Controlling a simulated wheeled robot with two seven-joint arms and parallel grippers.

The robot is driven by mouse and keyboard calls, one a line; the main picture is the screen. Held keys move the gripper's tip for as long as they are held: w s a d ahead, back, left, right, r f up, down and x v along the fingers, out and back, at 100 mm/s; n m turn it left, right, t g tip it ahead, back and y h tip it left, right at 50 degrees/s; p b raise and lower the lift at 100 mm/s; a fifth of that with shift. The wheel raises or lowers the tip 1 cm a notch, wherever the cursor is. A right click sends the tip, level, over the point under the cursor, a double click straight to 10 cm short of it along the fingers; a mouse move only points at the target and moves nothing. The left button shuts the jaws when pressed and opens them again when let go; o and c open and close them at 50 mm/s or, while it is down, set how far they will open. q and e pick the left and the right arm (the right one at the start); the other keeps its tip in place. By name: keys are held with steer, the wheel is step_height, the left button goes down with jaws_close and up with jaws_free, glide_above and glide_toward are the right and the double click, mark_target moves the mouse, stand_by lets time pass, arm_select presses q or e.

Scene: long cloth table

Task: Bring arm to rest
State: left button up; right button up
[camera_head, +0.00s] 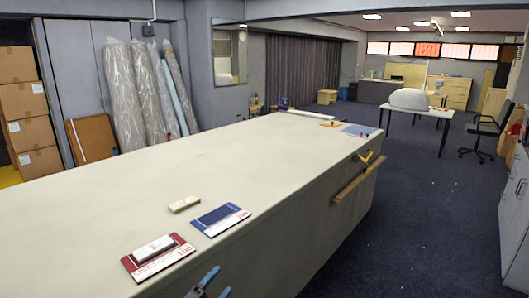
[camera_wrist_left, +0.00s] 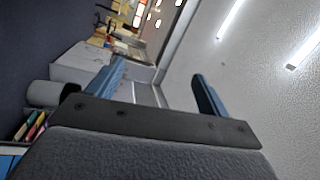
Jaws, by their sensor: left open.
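My left gripper (camera_head: 212,282) shows at the bottom edge of the head view, in front of the table's near side. Its two blue fingers stand apart with nothing between them. In the left wrist view the open fingers (camera_wrist_left: 157,88) point toward the far room, with ceiling lights on the right. The long cloth table (camera_head: 110,200) fills the left and middle of the head view. My right gripper is not in view.
On the table, a white block (camera_head: 153,249) lies on a red card (camera_head: 181,258). A wooden block (camera_head: 184,204) lies beside a blue card (camera_head: 220,219). A wooden bar (camera_head: 358,181) juts from the table's right side. Dark floor (camera_head: 430,220) is open to the right.

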arm_select(q)
steer(key=s+a+f+n+g+y, duration=0.3)
steer(key=s+f+n+y, duration=0.4)
steer(key=f, duration=0.5)
steer(key=s+a+f+n+g+y, duration=0.3)
steer(key=s+f+n+y, duration=0.2)
steer(key=s+f+n, duration=0.55)
steer(key=s+d+f+n+g+h, duration=0.1)
steer(key=s+f+g, duration=0.4)
steer(key=s, duration=0.5)
steer(key=s+d+f+n+g+h, duration=0.1)
steer(key=s+d+f+g, duration=0.2)
steer(key=s+f, duration=0.4)
steer(key=s+g, duration=0.1)
steer(key=s, duration=0.3)
steer(key=shift+s+f+g, duration=0.3)
steer(key=shift+f+g, duration=0.1)
